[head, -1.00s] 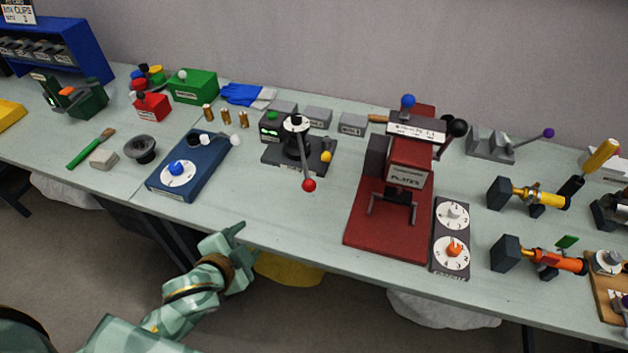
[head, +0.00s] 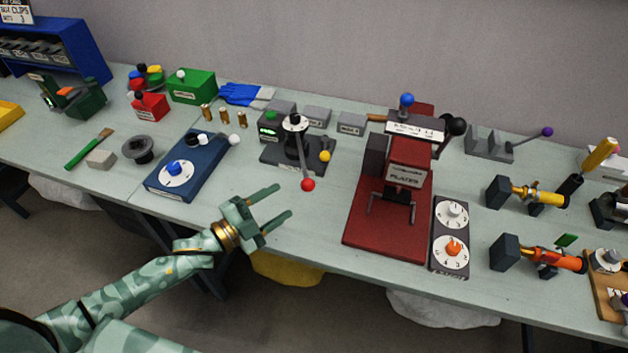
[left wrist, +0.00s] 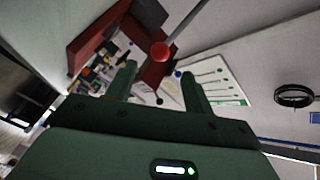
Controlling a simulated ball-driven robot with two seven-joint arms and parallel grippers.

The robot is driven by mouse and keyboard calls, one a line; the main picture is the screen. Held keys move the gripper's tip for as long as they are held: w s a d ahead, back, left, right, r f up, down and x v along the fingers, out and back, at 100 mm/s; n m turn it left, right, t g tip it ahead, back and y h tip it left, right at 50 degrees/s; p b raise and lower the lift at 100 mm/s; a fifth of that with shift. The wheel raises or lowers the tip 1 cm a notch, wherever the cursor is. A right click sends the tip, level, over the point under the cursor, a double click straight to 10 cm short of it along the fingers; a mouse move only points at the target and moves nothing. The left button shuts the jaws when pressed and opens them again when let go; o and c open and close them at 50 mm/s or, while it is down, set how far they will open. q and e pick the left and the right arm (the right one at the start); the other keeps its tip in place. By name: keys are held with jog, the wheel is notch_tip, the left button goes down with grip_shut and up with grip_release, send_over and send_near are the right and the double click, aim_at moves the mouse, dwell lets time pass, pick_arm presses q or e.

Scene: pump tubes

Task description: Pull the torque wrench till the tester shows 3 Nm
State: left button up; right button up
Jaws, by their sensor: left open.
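The torque tester (head: 285,155) is a dark unit with a flat base, a white round dial on top and a small green-lit display (head: 268,130), too small to read. The torque wrench is a thin grey lever (head: 303,160) running from the dial towards the table's front edge and ending in a red ball (head: 308,185). My left gripper (head: 284,201) is open and empty, its fingers pointing right, just in front of and left of the red ball. In the left wrist view the red ball (left wrist: 160,50) shows beyond the open fingers, apart from them.
A red press (head: 390,225) stands right of the tester, with a panel of two dials (head: 452,230) beside it. A blue box with a knob (head: 190,168) lies to the left. A yellow ball (head: 325,156) sits on the tester's right side. The tabletop around the red ball is clear.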

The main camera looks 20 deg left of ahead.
aim_at(306, 186)
pick_arm(q)
jog(key=b+x, duration=0.1)
jog(key=x, duration=1)
grip_shut()
